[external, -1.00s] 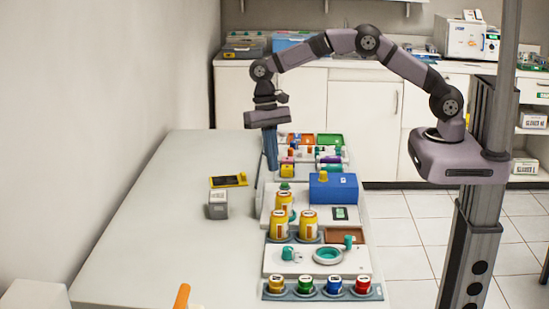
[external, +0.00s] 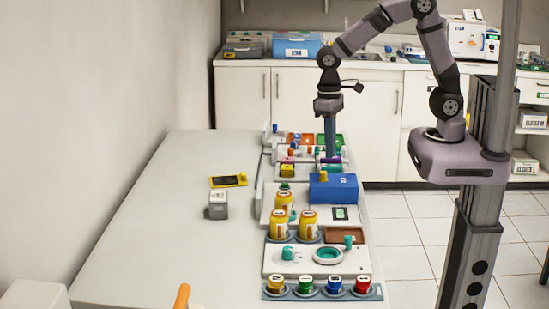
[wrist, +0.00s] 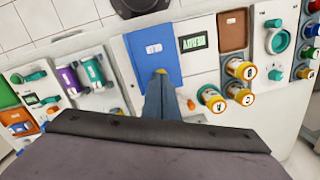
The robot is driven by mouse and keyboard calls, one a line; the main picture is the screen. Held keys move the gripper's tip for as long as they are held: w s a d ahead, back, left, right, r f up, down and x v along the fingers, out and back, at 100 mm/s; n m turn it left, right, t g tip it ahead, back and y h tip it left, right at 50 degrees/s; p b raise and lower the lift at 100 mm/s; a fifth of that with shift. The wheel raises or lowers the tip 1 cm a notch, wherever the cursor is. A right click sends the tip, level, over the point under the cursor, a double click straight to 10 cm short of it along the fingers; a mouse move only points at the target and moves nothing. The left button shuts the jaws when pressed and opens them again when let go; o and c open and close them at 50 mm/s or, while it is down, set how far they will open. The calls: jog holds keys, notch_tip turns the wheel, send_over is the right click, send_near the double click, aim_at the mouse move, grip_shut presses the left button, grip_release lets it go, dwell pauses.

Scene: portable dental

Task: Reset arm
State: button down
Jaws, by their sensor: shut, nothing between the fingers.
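My gripper (external: 330,154) points straight down over the far part of the row of equipment, with its fingers together and nothing held. In the wrist view my gripper (wrist: 161,76) shows as closed fingers in front of the blue box. The blue box (external: 340,191) with a yellow knob stands nearer the camera than the gripper. It also shows in the wrist view (wrist: 140,45). How far the fingertips are above the panels is hard to tell.
Yellow jars (external: 307,222) stand on the middle panel. Several coloured-capped jars (external: 334,285) line the front. Cabinets (external: 362,105) stand behind.

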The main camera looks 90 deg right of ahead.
jog(key=s+d+f+n, duration=0.1)
jog(key=s+n, duration=0.3)
jog(key=s, duration=0.8)
jog(key=shift+f+h, duration=0.3)
jog(key=shift+f, duration=0.25)
jog(key=shift+d, duration=0.1)
dwell(1.6)
